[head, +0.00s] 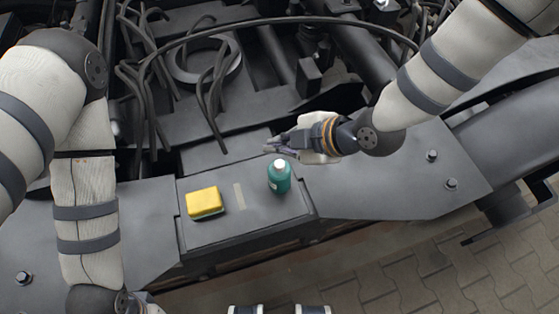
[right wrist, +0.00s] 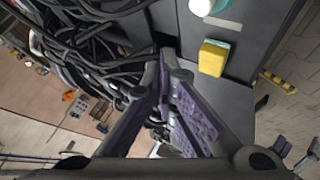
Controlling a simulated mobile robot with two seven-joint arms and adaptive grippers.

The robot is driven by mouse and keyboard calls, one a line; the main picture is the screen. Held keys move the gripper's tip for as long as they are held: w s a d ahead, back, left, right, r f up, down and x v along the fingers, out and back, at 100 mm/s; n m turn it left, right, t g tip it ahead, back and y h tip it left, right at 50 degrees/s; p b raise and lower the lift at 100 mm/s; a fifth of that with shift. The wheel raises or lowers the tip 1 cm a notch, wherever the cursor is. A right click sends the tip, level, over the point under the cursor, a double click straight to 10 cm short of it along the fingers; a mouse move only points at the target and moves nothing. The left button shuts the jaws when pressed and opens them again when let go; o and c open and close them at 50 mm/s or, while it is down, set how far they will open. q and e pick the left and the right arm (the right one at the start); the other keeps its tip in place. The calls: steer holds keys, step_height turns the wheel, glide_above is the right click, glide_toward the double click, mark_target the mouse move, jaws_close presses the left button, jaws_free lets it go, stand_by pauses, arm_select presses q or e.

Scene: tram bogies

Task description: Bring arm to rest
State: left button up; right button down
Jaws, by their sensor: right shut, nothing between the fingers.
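My right gripper (head: 272,146) is shut and empty. It is above the bogie frame, just behind the green bottle (head: 279,178) in the head view, apart from it as far as I can see. In the right wrist view, the shut fingers (right wrist: 166,62) point toward dark cables. My left arm (head: 85,200) hangs down along the left side of the head view. Its wrist is cut off by the bottom edge, and its fingers do not show.
The green bottle with a white cap stands upright on a dark grey plate (head: 245,225). A yellow sponge (head: 205,202) lies left of it and also shows in the right wrist view (right wrist: 212,57). Loose black cables (head: 150,85) and bolts (head: 432,155) surround the work area.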

arm_select(q)
steer(key=shift+w, duration=0.1)
arm_select(e)
steer(key=s+d+f+m+g+h, duration=0.1)
steer(key=s+d+f+m+h, duration=0.1)
steer(key=s+d+f+m, duration=0.4)
steer(key=s+d+f+m+g+h, duration=0.1)
steer(key=s+d+f+m+g, duration=0.2)
steer(key=s, duration=0.4)
arm_select(q)
steer(key=shift+w+r+t+p, duration=0.5)
steer(key=shift+w+r+p, duration=0.3)
steer(key=shift+w+r, duration=0.25)
arm_select(e)
steer(key=s+d+m+g+h, duration=0.1)
steer(key=s+d+m+h, duration=0.1)
steer(key=s+d+m, duration=0.4)
steer(key=s+d+m+g+h, duration=0.2)
steer(key=s+d+m, duration=0.4)
steer(key=s, duration=0.8)
steer(key=shift+d+f+h, duration=0.4)
steer(key=shift+d+h, duration=0.1)
steer(key=shift+d, duration=0.25)
arm_select(q)
steer(key=shift+s, duration=0.1)
